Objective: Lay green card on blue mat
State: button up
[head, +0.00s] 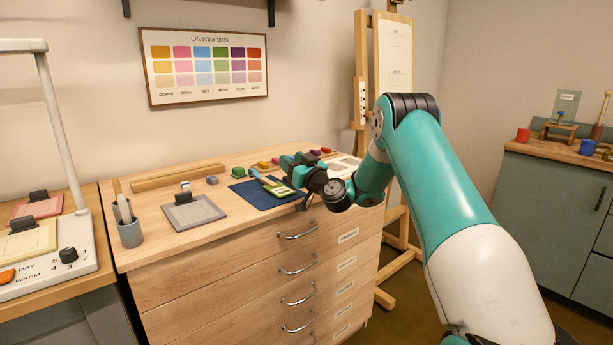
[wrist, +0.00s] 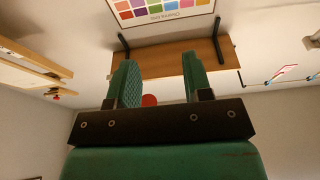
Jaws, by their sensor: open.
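The blue mat (head: 243,190) lies flat on the wooden drawer cabinet, left of my gripper. A green card (head: 279,189) with a pale face appears to lie on the mat's right part, partly over its dark blue surface. A pale blue strip with a green end reaches up-left from it; I cannot tell if it belongs to the card. My gripper (head: 288,168) is above and close to the mat's right back corner. In the wrist view, its two green fingers (wrist: 158,62) stand apart with nothing held between them. The mat and card do not show in the wrist view.
A grey plate (head: 193,213) with a black clip and a cup (head: 130,233) stand left of the mat. Several coloured pigment lumps (head: 263,165) line the back. A lamp station (head: 60,265) with pink and yellow cards is at left. An easel (head: 392,60) stands behind.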

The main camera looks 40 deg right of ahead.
jog(key=b+v, duration=0.8)
jog(key=v, duration=0.2)
jog(key=s+a+r+n+g+y, duration=0.1)
jog(key=a+n+g+y, duration=0.5)
jog(key=a, duration=1)
jog(key=s+a+f+n+g+y, duration=0.1)
jog(key=s+a+g+y, duration=0.15)
jog(key=s+a, duration=0.4)
jog(key=s+a+f+n+g+y, duration=0.1)
jog(key=s+a+g, duration=0.3)
jog(key=a, duration=0.5)
jog(key=s+f+g+h, duration=0.3)
jog(key=s+g, duration=0.1)
jog(key=s, duration=0.7)
jog(key=s+a+f+m+g+h, duration=0.1)
jog(key=s+f+g+h, duration=0.2)
jog(key=s, duration=0.9)
jog(key=shift+a+g, duration=0.2)
jog(key=shift+g, duration=0.45)
jog(key=shift+r, duration=0.1)
